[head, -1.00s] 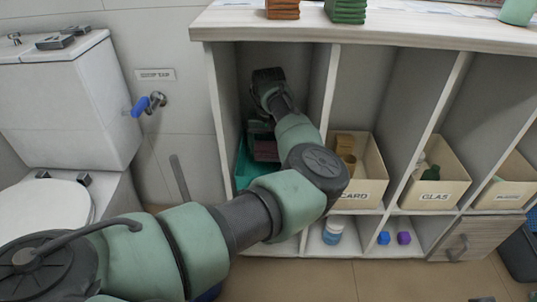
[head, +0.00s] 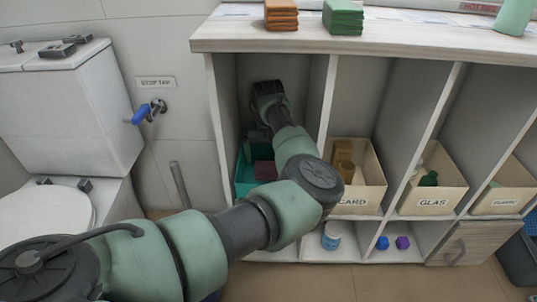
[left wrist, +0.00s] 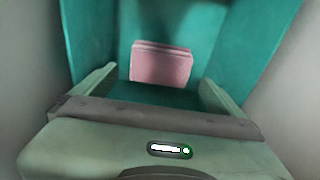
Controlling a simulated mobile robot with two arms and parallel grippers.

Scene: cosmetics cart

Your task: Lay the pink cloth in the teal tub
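The folded pink cloth (head: 265,171) is inside the teal tub (head: 243,178), which stands in the leftmost compartment of the cart. In the left wrist view the cloth (left wrist: 161,66) lies within the teal walls of the tub (left wrist: 240,50), apart from the fingers. My left gripper (left wrist: 158,80) is open and empty, its two fingers spread with the cloth showing beyond them. In the head view my left arm reaches into that compartment, and its own links hide the fingers. Part of the tub is hidden behind my arm. My right gripper is not in view.
Upright dividers (head: 327,100) flank the compartment. Bins marked CARD (head: 362,200) and GLAS (head: 433,203) stand to the right. Orange (head: 281,15) and green (head: 343,17) folded stacks lie on top. A toilet (head: 60,120) and blue-handled tap (head: 141,113) are at left.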

